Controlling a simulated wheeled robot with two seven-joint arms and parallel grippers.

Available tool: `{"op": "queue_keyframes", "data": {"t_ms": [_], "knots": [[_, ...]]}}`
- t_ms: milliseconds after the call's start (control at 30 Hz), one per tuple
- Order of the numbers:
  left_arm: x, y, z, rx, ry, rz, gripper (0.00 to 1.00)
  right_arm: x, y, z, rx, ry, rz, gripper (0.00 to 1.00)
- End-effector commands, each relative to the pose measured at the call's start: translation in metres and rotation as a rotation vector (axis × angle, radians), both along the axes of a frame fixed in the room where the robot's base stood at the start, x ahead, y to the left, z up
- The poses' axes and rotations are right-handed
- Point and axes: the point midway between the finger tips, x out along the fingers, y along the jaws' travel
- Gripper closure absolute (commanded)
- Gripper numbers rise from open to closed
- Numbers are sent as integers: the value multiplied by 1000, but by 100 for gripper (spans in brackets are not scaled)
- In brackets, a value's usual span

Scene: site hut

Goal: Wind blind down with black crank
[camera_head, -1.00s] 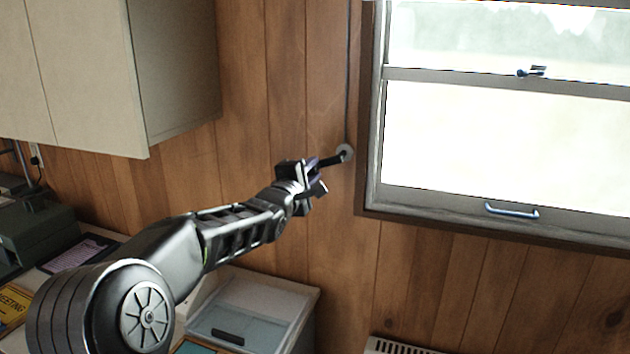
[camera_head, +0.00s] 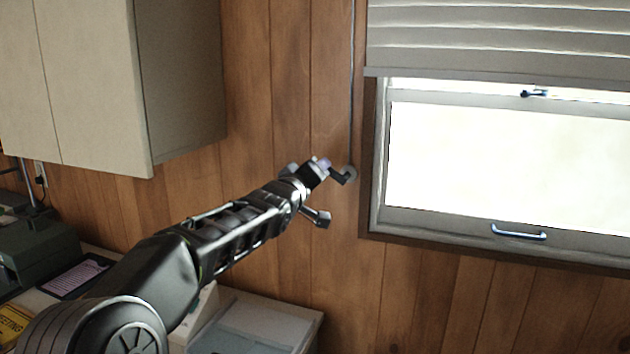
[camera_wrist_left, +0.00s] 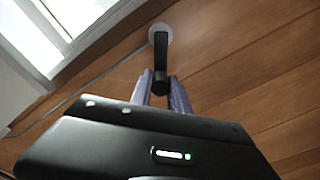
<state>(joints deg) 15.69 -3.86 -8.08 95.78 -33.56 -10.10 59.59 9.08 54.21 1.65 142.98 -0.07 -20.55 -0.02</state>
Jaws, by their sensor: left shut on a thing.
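The black crank (camera_head: 340,176) sticks out from a round pale plate (camera_head: 350,173) on the wood wall, just left of the window. My left gripper (camera_head: 322,168) is at the crank. In the left wrist view the crank's arm (camera_wrist_left: 160,50) runs from the plate to between the gripper's two purple-grey fingers (camera_wrist_left: 161,88), which are shut on its end. The pale slatted blind (camera_head: 490,38) covers the upper part of the window, its bottom bar a little above the window latch. My right gripper is not in view.
The window (camera_head: 500,150) is bare below the blind, with a handle (camera_head: 518,232) on its lower rail. A thin rod or cord (camera_head: 352,80) runs up the wall from the crank. A wall cabinet (camera_head: 90,85) hangs at upper left. A desk with office items stands below my arm.

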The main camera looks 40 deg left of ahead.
Motion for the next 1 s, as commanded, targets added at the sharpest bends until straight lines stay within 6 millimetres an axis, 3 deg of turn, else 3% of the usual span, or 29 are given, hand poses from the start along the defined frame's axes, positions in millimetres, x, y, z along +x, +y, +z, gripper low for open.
{"op": "queue_keyframes", "data": {"t_ms": [600, 1000], "knots": [[9, -25, 15, 553, 190, -2, 100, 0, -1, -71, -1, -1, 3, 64], [17, -46, 21, 912, 319, -5, 100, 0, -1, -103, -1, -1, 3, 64]]}}
